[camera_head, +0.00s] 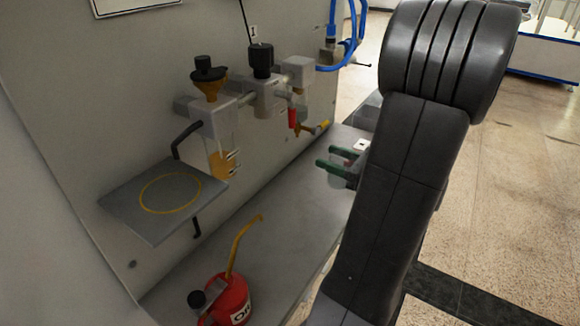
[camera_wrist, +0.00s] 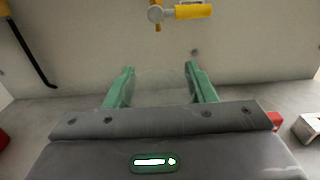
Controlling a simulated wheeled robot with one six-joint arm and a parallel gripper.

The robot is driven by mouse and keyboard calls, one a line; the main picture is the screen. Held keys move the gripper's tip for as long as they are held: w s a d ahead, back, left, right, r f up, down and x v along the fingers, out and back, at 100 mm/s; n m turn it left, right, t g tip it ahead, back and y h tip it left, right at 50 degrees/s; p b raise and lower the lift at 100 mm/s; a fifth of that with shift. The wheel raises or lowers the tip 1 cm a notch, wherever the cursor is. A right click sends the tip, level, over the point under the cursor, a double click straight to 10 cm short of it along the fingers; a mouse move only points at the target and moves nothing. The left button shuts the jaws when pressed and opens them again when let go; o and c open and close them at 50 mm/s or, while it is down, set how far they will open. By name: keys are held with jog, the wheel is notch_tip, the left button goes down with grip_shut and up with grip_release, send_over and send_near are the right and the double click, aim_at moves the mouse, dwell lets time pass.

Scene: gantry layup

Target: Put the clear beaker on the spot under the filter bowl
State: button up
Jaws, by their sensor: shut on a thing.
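My gripper (camera_head: 338,161) has green fingers and is over the ledge, right of the filter unit; it also shows in the wrist view (camera_wrist: 160,84). It is shut on the clear beaker (camera_wrist: 160,88), which is very faint between the fingers. In the head view the beaker (camera_head: 342,182) is barely visible below the fingers, and its base is hard to make out. The filter bowl (camera_head: 222,164) is amber and hangs on the wall unit. Below it, a yellow ring marks the spot (camera_head: 170,193) on a grey plate (camera_head: 125,206). The ring is empty.
A red oil can (camera_head: 232,296) with a tall yellow spout stands on the ledge (camera_head: 285,215) in front of the plate. A bent black rod (camera_head: 187,138) rises behind the plate. A yellow-handled valve (camera_head: 315,129) juts out near my gripper. The ledge between is clear.

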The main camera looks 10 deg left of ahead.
jog(key=x, duration=1.1)
jog(key=f, duration=0.6)
jog(key=shift+w+a+f, duration=0.1)
jog(key=shift+a+f, duration=0.15)
jog(key=shift+a, duration=0.05)
jog(key=shift+a+f, duration=0.2)
jog(key=shift+f, duration=0.1)
jog(key=shift+f, duration=0.2)
jog(key=o, duration=1.1)
jog(key=shift+w, duration=0.1)
jog(key=shift+c, duration=0.2)
jog(key=shift+r, duration=0.1)
